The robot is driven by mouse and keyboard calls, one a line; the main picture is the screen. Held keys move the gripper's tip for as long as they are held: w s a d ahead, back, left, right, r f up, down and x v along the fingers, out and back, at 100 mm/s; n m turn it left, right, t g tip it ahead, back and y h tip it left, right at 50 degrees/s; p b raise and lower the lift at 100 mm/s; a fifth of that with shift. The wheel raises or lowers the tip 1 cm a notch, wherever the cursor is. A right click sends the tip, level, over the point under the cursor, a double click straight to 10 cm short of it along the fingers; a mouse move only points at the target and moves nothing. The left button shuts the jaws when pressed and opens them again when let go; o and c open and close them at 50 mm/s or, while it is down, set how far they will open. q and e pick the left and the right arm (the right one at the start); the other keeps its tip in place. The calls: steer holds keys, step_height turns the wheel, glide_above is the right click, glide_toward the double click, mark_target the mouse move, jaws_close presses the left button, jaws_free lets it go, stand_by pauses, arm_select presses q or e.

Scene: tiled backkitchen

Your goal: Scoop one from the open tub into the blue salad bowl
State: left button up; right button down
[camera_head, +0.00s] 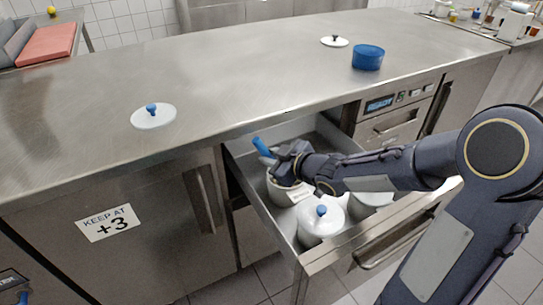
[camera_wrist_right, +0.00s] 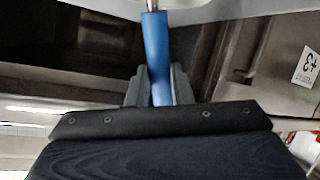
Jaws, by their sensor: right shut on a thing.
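The blue salad bowl (camera_head: 367,57) stands on the steel counter at the back right. White tubs sit in the open drawer. The open tub (camera_head: 279,190) is partly hidden behind my right gripper (camera_head: 284,170). A closed tub (camera_head: 321,219) with a blue-knobbed lid stands nearer the drawer front. My right gripper is shut on a blue handle (camera_head: 262,147), which sticks up to the left of the jaws. The handle (camera_wrist_right: 157,58) also shows between the fingers in the right wrist view, with a metal shaft above it. The scoop's working end is hidden. My left gripper is not in view.
A white lid with a blue knob (camera_head: 153,115) lies on the counter at left, and another with a dark knob (camera_head: 334,41) lies near the bowl. The open drawer's front (camera_head: 369,236) juts out below the counter (camera_head: 240,75). The counter middle is clear.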

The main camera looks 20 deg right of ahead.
steer(key=shift+f+b, duration=0.55)
steer(key=shift+f, duration=0.15)
stand_by(1.5)
steer(key=shift+r, duration=0.15)
step_height(320, 180, up, 12)
steer(key=p, duration=1.2)
steer(key=shift+r, duration=0.15)
